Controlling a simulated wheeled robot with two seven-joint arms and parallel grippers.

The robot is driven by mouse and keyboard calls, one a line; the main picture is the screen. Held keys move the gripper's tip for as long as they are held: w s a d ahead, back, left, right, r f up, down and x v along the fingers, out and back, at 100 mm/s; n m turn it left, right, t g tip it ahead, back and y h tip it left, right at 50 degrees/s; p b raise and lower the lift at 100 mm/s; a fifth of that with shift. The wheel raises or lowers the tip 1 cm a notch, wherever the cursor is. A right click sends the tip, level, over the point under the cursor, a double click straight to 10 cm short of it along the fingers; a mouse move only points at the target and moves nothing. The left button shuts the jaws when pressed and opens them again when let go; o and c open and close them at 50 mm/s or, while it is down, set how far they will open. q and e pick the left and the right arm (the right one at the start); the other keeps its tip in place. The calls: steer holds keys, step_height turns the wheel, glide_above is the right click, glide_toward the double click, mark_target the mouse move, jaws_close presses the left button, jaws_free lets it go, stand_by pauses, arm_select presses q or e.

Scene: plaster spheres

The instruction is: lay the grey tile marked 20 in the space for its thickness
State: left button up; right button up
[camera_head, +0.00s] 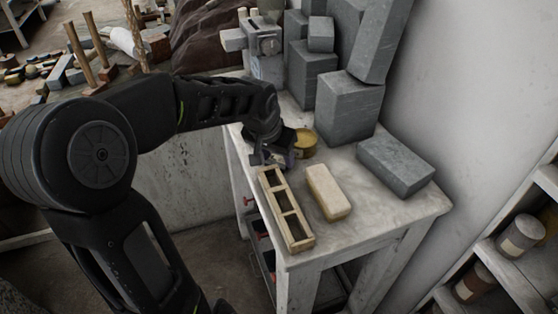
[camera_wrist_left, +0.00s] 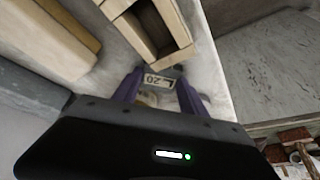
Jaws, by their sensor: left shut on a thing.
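The tile marked 20 (camera_wrist_left: 158,82) shows its pale label in the left wrist view, between the purple fingers of my left gripper (camera_wrist_left: 160,90). The gripper is shut on it; the rest of the tile is mostly hidden. In the head view my left gripper (camera_head: 272,158) is just beyond the far end of a pale wooden rack (camera_head: 300,243) with open compartments. The rack also shows in the left wrist view (camera_wrist_left: 181,22), close to the held tile. I cannot tell whether tile and rack touch. My right gripper is not in view.
A pale block (camera_head: 328,192) lies right of the rack. A grey slab (camera_head: 397,165) lies farther right, and large grey blocks (camera_head: 348,107) stand behind. A yellowish round container (camera_head: 305,142) is close beside the gripper. The table's front right corner (camera_head: 400,215) is clear.

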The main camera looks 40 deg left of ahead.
mark_target(277, 162)
arm_select(q)
jaws_close()
steer(key=shift+r, duration=0.1)
step_height(277, 162, up, 10)
steer(key=b, duration=0.1)
stand_by(0.9)
